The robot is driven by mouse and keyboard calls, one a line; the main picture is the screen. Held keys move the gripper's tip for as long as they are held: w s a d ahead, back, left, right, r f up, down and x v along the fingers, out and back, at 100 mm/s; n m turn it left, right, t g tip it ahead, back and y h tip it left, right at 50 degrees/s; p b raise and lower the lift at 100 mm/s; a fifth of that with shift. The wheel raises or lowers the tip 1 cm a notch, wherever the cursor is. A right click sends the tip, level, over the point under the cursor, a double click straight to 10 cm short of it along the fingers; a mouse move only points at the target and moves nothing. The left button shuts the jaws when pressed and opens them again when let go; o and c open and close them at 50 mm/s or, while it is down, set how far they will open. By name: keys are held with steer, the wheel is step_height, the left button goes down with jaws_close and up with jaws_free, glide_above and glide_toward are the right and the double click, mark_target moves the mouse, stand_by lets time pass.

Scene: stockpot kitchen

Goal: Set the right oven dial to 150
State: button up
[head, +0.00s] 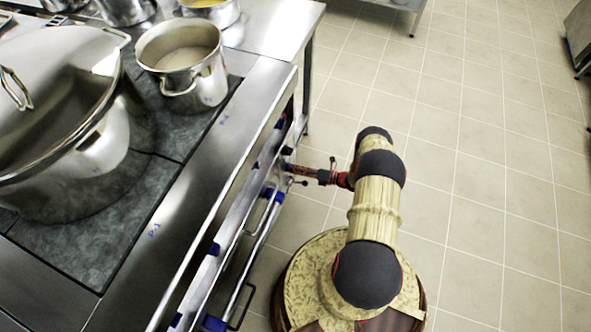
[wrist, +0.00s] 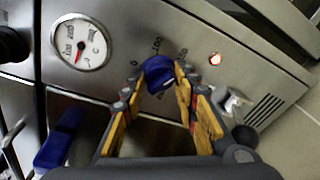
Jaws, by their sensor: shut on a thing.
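The right oven dial is a blue knob (wrist: 158,76) on the steel front panel, seen in the wrist view between my fingertips. Printed marks stand around it; one above it looks like 100, and the others are too blurred to read surely. I cannot tell which mark the knob points to. My gripper (wrist: 157,69) is shut on this knob, one yellow-padded finger on each side. In the head view my gripper (head: 291,168) reaches left to the front of the stove, and the held knob is hard to make out there.
A round white gauge (wrist: 81,43) with a red needle sits left of the knob. A large pot (head: 75,150) and a smaller pot (head: 182,62) stand on the stove. The tiled floor (head: 480,130) is clear.

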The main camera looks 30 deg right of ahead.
stand_by(0.4)
steer(key=o, duration=1.2)
steer(key=shift+c, duration=0.2)
steer(key=v, duration=1.2)
